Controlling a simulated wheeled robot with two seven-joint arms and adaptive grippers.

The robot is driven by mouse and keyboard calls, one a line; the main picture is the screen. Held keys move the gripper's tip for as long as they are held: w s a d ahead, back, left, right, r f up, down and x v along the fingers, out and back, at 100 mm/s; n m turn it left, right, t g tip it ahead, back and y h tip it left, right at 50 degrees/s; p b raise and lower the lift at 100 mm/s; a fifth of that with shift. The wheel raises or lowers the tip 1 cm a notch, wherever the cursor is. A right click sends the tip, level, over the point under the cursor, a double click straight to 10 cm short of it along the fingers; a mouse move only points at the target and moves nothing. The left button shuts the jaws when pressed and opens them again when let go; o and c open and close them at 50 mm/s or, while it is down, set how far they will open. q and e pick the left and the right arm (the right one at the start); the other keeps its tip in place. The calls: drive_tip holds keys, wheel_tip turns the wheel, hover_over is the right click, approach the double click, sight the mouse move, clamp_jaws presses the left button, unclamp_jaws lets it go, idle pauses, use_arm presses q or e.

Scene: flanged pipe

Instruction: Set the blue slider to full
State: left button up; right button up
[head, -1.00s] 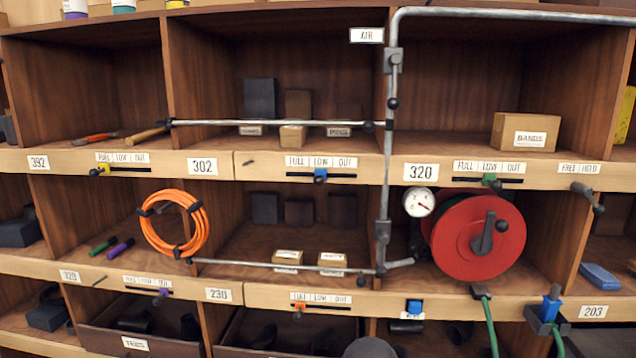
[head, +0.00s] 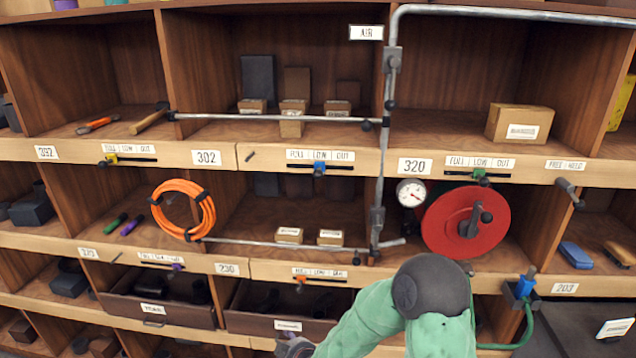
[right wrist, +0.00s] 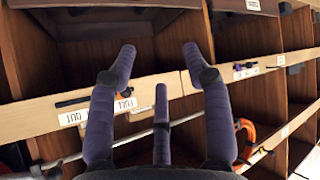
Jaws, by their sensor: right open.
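The blue slider (head: 319,168) sits near the middle of its black track, below the LOW mark of the FULL/LOW/OUT label (head: 320,155) on the upper shelf edge. FULL is at the left of that label. My right gripper (head: 288,346) is at the bottom of the head view, well below the slider and mostly cut off. In the right wrist view my right gripper (right wrist: 160,65) is open with nothing between its fingers, before a lower labelled shelf edge (right wrist: 155,92). The blue slider is not seen there. My left gripper is out of view.
A horizontal pipe (head: 270,118) runs above the blue slider's edge, and a vertical pipe (head: 384,150) stands to its right. A red reel (head: 450,225), a gauge (head: 411,193) and an orange hose coil (head: 205,212) are lower. Other sliders, yellow (head: 112,159) and green (head: 479,174), share the edge.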

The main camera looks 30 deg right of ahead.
drive_tip(key=w+d+r+n+t+h+p, duration=0.1)
drive_tip(key=w+d+r+t+p, duration=0.15)
drive_tip(key=r, duration=0.85)
drive_tip(key=w+d+r+n+t+h+p, duration=0.1)
drive_tip(key=w+d+r+h+p, duration=0.15)
drive_tip(key=r, duration=0.95)
drive_tip(key=n+t+h+p, duration=0.1)
drive_tip(key=t+h+p, duration=0.2)
drive_tip(key=p, duration=0.3)
approach(318, 177)
drive_tip(key=w, duration=0.1)
drive_tip(key=x, duration=1)
drive_tip(key=shift+w+d, duration=0.15)
drive_tip(key=shift+d, duration=0.2)
clamp_jaws()
drive_tip(key=shift+a, duration=0.1)
